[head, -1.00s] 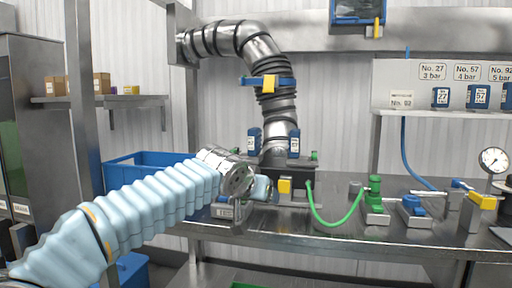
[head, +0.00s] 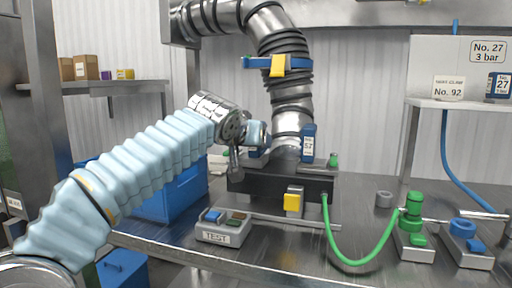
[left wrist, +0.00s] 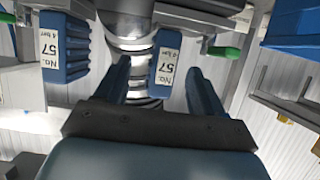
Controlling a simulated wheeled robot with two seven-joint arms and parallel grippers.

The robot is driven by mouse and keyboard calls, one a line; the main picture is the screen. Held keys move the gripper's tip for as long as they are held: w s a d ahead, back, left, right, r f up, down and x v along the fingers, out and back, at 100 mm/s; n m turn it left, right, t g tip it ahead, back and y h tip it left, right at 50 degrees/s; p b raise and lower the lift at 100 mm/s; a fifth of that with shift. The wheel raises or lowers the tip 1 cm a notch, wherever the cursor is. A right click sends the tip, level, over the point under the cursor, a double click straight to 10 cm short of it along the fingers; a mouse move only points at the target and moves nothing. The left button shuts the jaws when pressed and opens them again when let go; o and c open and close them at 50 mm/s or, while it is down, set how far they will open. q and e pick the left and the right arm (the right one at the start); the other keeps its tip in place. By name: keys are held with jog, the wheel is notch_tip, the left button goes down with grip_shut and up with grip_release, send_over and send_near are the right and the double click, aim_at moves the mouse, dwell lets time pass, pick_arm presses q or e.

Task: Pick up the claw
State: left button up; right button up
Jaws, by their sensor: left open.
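Two blue blocks labelled No. 57 sit on the dark housing below the ribbed metal pipe. One (head: 308,145) shows clearly in the head view; the other is partly hidden behind my left wrist. I cannot tell which part is called the claw. My left gripper (left wrist: 158,68) is open, its two blue fingers on either side of one No. 57 block (left wrist: 166,58) in the left wrist view. That block looks beyond the fingertips; contact cannot be told. The other No. 57 block (left wrist: 65,48) is at left. In the head view my gripper's fingers are mostly hidden. My right gripper is not in view.
A grey TEST box (head: 222,232) stands at the table's front edge. A green hose (head: 350,261) loops from the housing toward green and blue valves (head: 411,225) at right. A No. 27 block (head: 497,86) and a No. 92 sign (head: 449,88) are on the right shelf.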

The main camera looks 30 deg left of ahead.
pick_arm(q)
jog(key=shift+x, duration=1)
jog(key=x, duration=0.1)
jog(key=p+x, duration=0.1)
jog(key=x, duration=0.2)
jog(key=shift+w+a+r+p, duration=0.15)
jog(key=shift+w+a+p, duration=0.15)
jog(key=shift+a, duration=0.05)
jog(key=shift+w, duration=0.3)
jog(key=shift+c, duration=0.3)
grip_shut()
